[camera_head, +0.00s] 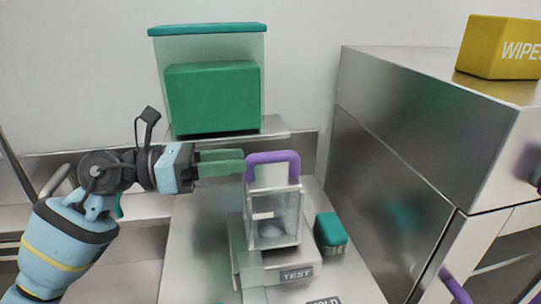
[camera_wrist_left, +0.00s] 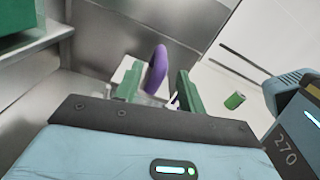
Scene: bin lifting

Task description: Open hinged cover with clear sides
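The hinged cover with clear sides (camera_head: 286,222) sits down over a small box on a metal stand labelled TEST (camera_head: 296,275). A purple handle (camera_head: 288,157) arches over its top and also shows in the left wrist view (camera_wrist_left: 158,66). My left gripper (camera_head: 238,162) comes in from the left with its green fingertips at the left side of the handle. In the left wrist view its fingers are apart, with the handle showing between them and space on both sides. Contact cannot be told. My right gripper is not in view.
A teal-lidded clear container (camera_head: 208,48) stands on a shelf behind. A steel cabinet (camera_head: 430,130) rises at the right with a yellow wipes box (camera_head: 490,50) on top. The bench is clear left of the stand.

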